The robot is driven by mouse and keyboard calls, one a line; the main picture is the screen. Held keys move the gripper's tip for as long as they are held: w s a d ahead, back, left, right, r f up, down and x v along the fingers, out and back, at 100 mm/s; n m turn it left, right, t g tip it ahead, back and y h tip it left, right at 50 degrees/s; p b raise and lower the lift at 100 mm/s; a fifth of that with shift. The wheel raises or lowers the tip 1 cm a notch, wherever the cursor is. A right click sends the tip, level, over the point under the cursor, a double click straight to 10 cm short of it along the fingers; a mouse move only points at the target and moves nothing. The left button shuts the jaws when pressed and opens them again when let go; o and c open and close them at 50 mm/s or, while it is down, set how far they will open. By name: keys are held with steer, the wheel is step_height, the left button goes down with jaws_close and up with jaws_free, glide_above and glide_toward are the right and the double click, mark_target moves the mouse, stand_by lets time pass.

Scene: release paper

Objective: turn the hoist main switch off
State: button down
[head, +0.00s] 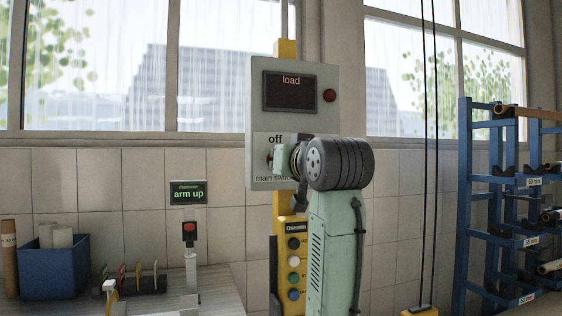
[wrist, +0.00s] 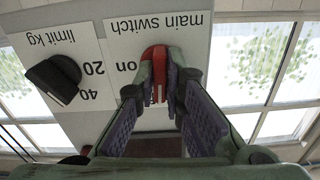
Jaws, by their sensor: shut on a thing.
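My gripper (wrist: 158,88) is shut on this handle, one finger on each side. The handle runs roughly up and down in that view; which mark it points to I cannot tell. In the head view my gripper (head: 282,160) and wrist cover most of the switch.
A black limit dial (wrist: 52,80) is close beside the switch. The box has a dark "load" display (head: 290,92) and a red lamp (head: 329,96). Below hangs a yellow button strip (head: 293,252). A blue rack (head: 465,190) stands right, a blue bin (head: 52,272) left.

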steer(key=shift+n, duration=0.6)
steer(key=c, duration=1.7)
jaws_free()
steer(key=v, duration=1.2)
